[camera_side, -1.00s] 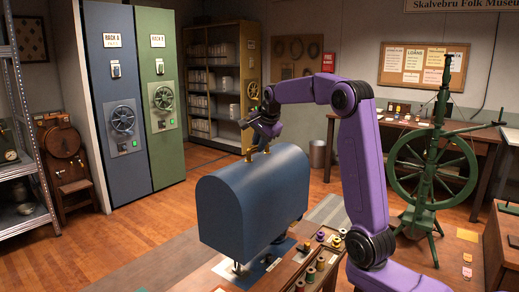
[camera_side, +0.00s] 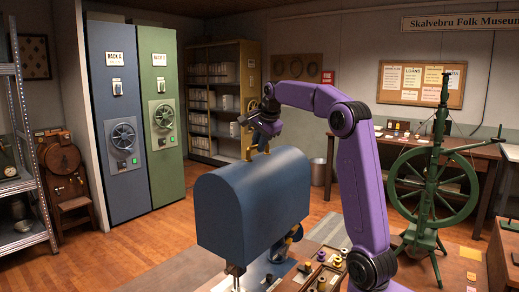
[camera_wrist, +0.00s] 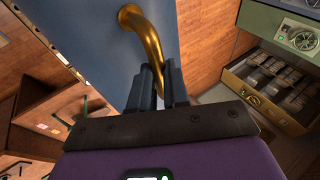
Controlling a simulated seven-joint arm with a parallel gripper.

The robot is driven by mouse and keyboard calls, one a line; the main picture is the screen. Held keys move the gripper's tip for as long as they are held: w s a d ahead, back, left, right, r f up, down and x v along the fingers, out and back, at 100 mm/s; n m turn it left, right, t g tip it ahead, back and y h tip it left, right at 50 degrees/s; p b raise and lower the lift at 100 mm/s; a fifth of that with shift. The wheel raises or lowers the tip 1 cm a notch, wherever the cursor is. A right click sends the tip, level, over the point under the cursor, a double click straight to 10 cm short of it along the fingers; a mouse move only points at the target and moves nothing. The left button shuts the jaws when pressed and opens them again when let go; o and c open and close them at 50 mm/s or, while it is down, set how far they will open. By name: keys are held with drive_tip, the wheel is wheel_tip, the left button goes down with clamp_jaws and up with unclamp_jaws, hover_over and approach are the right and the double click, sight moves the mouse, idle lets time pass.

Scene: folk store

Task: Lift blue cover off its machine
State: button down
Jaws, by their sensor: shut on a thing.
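The blue cover (camera_side: 245,205) is a large box with a rounded top, hanging roughly level above the bench. A brass handle (camera_side: 248,143) stands on its top. My gripper (camera_side: 262,141) is shut on this handle. In the wrist view, the dark fingers (camera_wrist: 160,80) close at the near end of the curved brass handle (camera_wrist: 148,35), over the blue cover top (camera_wrist: 95,30). Below the cover, part of the machine shows: a blue wheel (camera_side: 289,243) at the right and a metal foot (camera_side: 238,274) at the front. The cover hides the rest.
A tray of thread spools (camera_side: 325,276) lies on the bench just right of the machine. A green spinning wheel (camera_side: 425,190) stands at the right. Blue (camera_side: 115,170) and green (camera_side: 163,170) racks stand back left. Open floor lies left of the cover.

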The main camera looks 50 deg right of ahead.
drive_tip(key=shift+r, duration=2.25)
drive_tip(key=shift+a, duration=0.1)
